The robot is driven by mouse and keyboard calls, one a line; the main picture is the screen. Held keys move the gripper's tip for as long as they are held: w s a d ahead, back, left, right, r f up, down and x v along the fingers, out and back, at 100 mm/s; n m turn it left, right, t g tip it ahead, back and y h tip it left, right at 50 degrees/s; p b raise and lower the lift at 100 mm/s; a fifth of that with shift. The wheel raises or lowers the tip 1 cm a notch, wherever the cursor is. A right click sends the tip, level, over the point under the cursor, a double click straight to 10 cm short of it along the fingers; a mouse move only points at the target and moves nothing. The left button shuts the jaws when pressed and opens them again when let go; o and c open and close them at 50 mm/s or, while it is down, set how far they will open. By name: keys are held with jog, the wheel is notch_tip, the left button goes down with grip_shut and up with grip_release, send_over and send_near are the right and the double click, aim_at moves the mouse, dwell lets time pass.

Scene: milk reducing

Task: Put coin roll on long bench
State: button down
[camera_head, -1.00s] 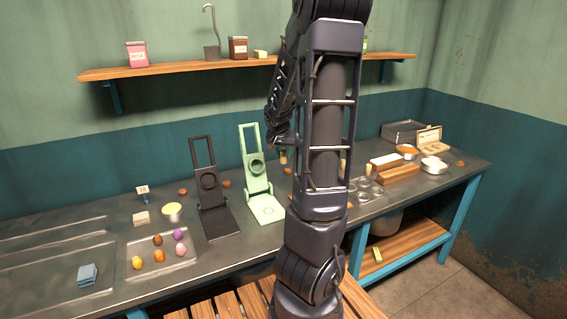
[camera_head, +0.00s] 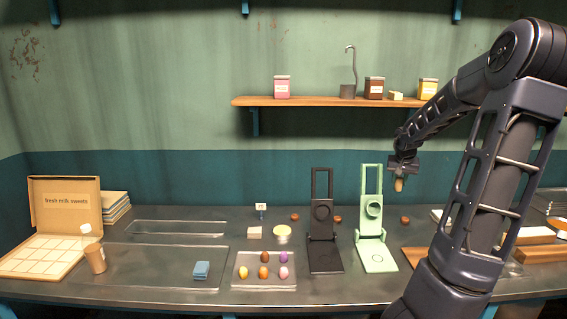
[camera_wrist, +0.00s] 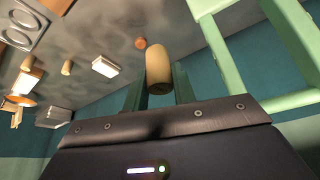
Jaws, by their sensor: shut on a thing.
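My gripper (camera_head: 399,177) is shut on a tan cylinder, which looks like the coin roll (camera_head: 398,185). The roll hangs below the fingers, in the air above the bench, just right of the green press top in the head view. In the wrist view the coin roll (camera_wrist: 158,66) stands out between the two dark green fingers (camera_wrist: 158,92). The long bench (camera_head: 190,301) has a grey metal top and runs across the head view. The roll is apart from the bench.
A green press (camera_head: 376,256) and a black press (camera_head: 324,256) stand on the bench. An egg tray (camera_head: 239,283), blue block (camera_head: 201,270), tan jar (camera_head: 95,258) and sweets box (camera_head: 42,258) are left. A shelf (camera_head: 310,101) hangs behind. Bare bench top shows between the trays and presses.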

jog(key=w+a+r+n+y, duration=0.1)
jog(key=w+a+r+n, duration=0.25)
jog(key=w, duration=0.65)
jog(key=a+r+n+y, duration=0.1)
jog(key=a+r+n, duration=0.15)
jog(key=a, duration=1.35)
jog(key=a+r+n+y, duration=0.1)
jog(key=a+r, duration=0.2)
jog(key=a, duration=1.4)
jog(key=s+a+n, duration=0.1)
jog(key=s+a, duration=0.3)
jog(key=a, duration=0.6)
jog(key=s+a+n, duration=0.1)
jog(key=s+a, duration=0.2)
jog(key=a, duration=0.7)
jog(key=s+a+n+g+y, duration=0.15)
jog(key=s+a+n, duration=0.35)
jog(key=s+a, duration=2.4)
jog(key=shift+y, duration=0.35)
jog(key=shift+w+d+f, duration=0.1)
jog(key=shift+w+f, duration=0.05)
jog(key=shift+f, duration=4.9)
jog(key=shift+w+f, duration=0.1)
jog(key=shift+f, duration=5)
jog(key=shift+w+d+f, duration=0.1)
jog(key=shift+w+f, duration=0.05)
jog(key=shift+f, duration=4.9)
jog(key=shift+f, duration=0.4)
